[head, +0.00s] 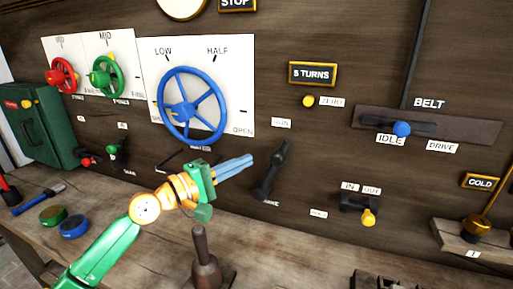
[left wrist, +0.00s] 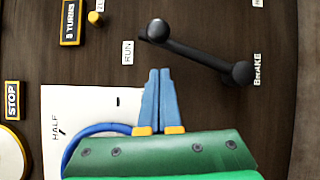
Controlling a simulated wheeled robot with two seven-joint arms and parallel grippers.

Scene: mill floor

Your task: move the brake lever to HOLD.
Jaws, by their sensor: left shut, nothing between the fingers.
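The brake lever (head: 272,170) is a black bar with a rounded lump at each end, on the dark wooden wall. It leans slightly right, its upper end below and near the RUN label (head: 281,123). In the left wrist view the lever (left wrist: 198,52) shows whole, beside the RUN label (left wrist: 127,53) and the BRAKE label (left wrist: 257,68). A small pale label (head: 318,213) to its lower right is too small to read. My left gripper (head: 250,161) has blue fingers, shut and empty, just left of the lever and apart from it in the picture. My right gripper is out of view.
A blue handwheel (head: 190,105) on a white panel is above my left gripper. A yellow-knobbed IN/OUT control (head: 368,217) and a blue-knobbed BELT lever (head: 401,129) are to the right. A brown handled thing (head: 205,270) stands on the bench below.

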